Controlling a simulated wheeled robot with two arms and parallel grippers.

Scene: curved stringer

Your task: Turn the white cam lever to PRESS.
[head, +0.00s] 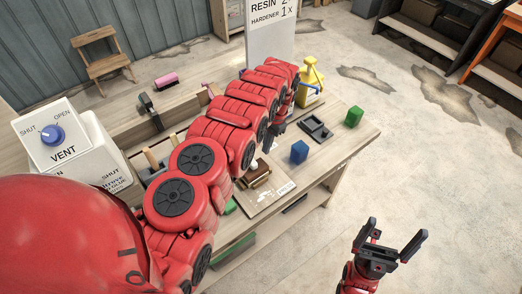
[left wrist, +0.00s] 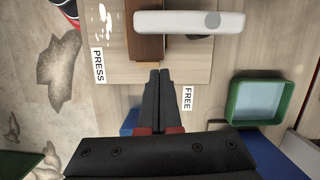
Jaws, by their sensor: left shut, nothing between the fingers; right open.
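The white cam lever (left wrist: 185,22) lies across the top of the left wrist view, over a brown block (left wrist: 147,46) on a pale board (left wrist: 118,70). A grey disc marks its right part. The PRESS label (left wrist: 98,65) is at the left, and the FREE label (left wrist: 187,98) is lower right. My left gripper (left wrist: 160,73) is shut and empty, its tips just below the lever in the picture, with a small gap. In the head view the brown block (head: 258,177) shows, but my left arm hides much around it. My right gripper (head: 393,242) is open and empty, away from the bench.
A green-rimmed tray (left wrist: 233,100) is in the left wrist view. A VENT box (head: 65,150) stands at the left.

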